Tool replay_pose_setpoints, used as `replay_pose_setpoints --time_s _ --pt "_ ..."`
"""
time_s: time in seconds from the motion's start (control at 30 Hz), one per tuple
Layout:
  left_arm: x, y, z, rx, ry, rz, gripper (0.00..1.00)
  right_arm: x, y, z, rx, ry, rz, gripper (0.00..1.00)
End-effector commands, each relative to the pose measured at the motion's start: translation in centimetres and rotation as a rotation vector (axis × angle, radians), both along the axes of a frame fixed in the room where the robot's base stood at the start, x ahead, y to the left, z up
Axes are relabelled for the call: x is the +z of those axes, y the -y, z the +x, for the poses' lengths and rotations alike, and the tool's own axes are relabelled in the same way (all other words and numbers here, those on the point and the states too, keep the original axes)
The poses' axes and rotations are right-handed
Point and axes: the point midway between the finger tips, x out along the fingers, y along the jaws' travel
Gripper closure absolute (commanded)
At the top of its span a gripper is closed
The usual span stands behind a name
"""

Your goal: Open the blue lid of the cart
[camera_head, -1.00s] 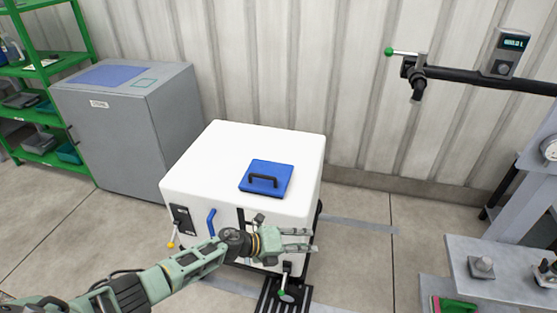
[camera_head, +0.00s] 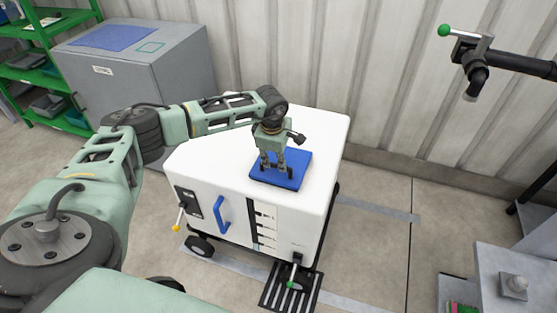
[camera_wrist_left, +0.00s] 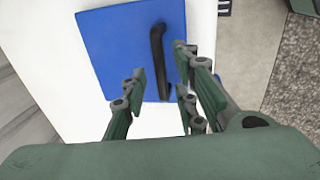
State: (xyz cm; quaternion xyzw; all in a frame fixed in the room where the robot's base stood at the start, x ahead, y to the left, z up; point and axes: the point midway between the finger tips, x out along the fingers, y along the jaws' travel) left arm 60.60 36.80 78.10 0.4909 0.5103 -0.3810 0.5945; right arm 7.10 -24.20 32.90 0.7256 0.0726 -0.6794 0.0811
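The white cart (camera_head: 215,180) stands in the middle of the head view. Its square blue lid (camera_head: 297,177) lies flat and closed on the top, and also shows in the left wrist view (camera_wrist_left: 112,45). The lid has a dark bar handle (camera_wrist_left: 157,55). My left gripper (camera_head: 275,170) points down over the lid, close to the handle. In the left wrist view its fingers (camera_wrist_left: 160,88) are spread apart, with the handle's near end between them and no finger visibly closed on it. My right gripper is not in view.
A grey cabinet (camera_head: 140,85) stands behind the cart at the left, next to a green shelf (camera_head: 70,15). A black pipe with a green-tipped valve lever (camera_head: 444,30) juts in at the upper right. A grey bench (camera_head: 490,265) is at the lower right. Floor right of the cart is clear.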

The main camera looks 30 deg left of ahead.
Motion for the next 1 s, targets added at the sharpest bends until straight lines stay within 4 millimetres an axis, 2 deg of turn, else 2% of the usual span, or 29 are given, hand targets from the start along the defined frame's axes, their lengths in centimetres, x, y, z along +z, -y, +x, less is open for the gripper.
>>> replay_pose_setpoints --time_s 0.2,0.33,0.5,0.8,1.0 --pt "-2.1 0.0 0.4 0.0 0.0 -0.001 0.73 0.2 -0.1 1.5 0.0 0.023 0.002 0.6" --pt "-2.4 -0.1 0.5 0.001 0.0 -0.001 0.73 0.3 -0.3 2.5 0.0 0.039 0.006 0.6" --pt "-2.4 -0.1 0.5 0.001 0.001 -0.002 0.73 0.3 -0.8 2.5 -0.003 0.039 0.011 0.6" --pt "-2.3 -0.1 0.5 0.002 0.002 -0.002 0.99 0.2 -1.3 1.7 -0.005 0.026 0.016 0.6" --pt "-2.3 -0.1 0.6 0.001 0.003 -0.003 1.0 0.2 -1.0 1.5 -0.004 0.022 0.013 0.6"
